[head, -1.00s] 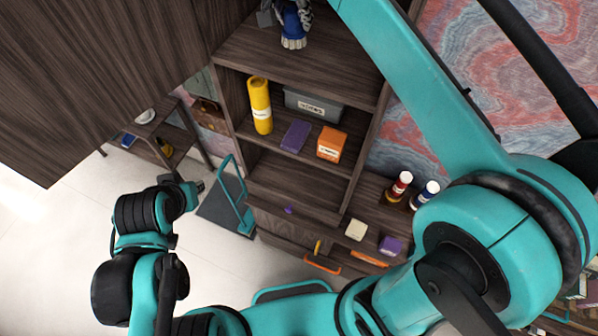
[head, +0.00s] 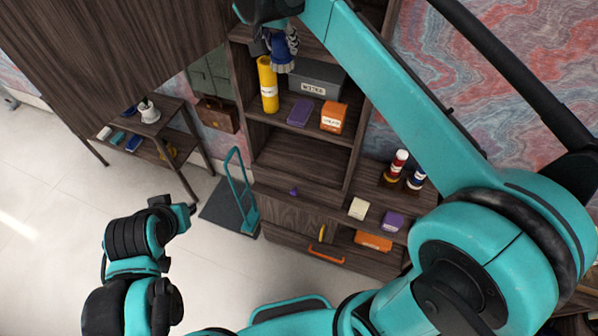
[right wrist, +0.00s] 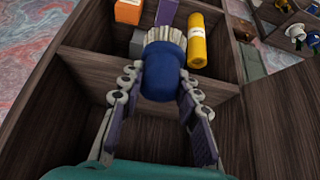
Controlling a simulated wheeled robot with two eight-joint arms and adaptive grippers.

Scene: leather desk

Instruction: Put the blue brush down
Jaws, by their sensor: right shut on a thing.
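The blue brush, with pale bristles, is in my right gripper (head: 283,50) at the top of the head view, in front of the upper part of the shelf unit. In the right wrist view the brush's blue body (right wrist: 161,75) sits between the two fingers, with its bristles (right wrist: 164,36) pointing away from the wrist. The fingers are shut on it.
A yellow cylinder (head: 267,86), grey box (head: 317,78), purple block (head: 300,111) and orange box (head: 334,117) stand in the shelf compartment. The compartment below looks empty. Two bottles, red (head: 398,163) and blue (head: 417,178), stand to the right. A side table (head: 176,128) stands left.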

